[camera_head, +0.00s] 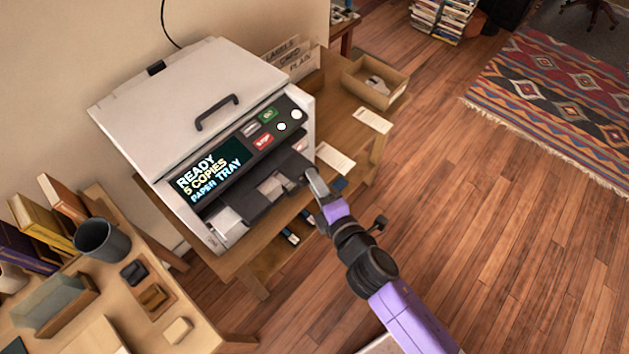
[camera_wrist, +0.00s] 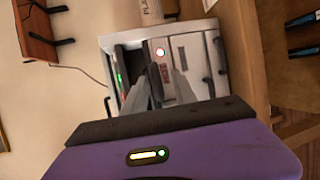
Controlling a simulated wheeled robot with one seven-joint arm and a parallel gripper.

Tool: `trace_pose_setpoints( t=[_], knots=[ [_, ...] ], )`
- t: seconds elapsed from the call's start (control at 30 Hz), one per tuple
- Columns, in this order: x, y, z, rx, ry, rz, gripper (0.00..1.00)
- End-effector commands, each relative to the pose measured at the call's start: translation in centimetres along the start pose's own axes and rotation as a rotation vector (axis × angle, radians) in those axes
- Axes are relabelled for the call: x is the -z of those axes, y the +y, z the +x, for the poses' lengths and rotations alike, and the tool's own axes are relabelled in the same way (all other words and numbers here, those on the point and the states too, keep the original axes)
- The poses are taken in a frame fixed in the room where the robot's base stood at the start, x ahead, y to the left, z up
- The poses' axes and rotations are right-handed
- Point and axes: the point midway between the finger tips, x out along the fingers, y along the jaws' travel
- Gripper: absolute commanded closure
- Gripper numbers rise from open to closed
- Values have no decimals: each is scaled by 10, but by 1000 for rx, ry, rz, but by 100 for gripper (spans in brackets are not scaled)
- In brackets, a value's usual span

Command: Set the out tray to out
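The copier (camera_head: 165,95) is a white box with a closed lid and a curved dark handle. Its front display (camera_head: 210,170) reads READY, 5 COPIES, PAPER TRAY. A dark tray-like part (camera_head: 262,200) with pale patches sits low on its front, below the panel; I cannot tell how far it is drawn out. My gripper (camera_head: 312,182) is at the right end of this part; contact is unclear. In the wrist view my gripper (camera_wrist: 159,82) has its two fingers apart with the copier's front beyond them, and nothing shows held between them.
The copier stands on a wooden stand (camera_head: 345,140) with paper cards and a wooden box (camera_head: 375,82). A desk (camera_head: 110,290) with a dark cup (camera_head: 102,240) and books is at lower left. The wood floor (camera_head: 500,230) at right is clear, with a patterned rug (camera_head: 560,95) beyond.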

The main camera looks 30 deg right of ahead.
Motion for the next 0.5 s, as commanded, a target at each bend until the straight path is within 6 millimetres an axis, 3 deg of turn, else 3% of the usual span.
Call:
trace_pose_setpoints(
  t=[0.27, 0.5],
  knots=[
    [1, 2, 0, -3, 1, 0, 67],
    [1, -1, -27, -2, 2, 0, 67]
  ],
)
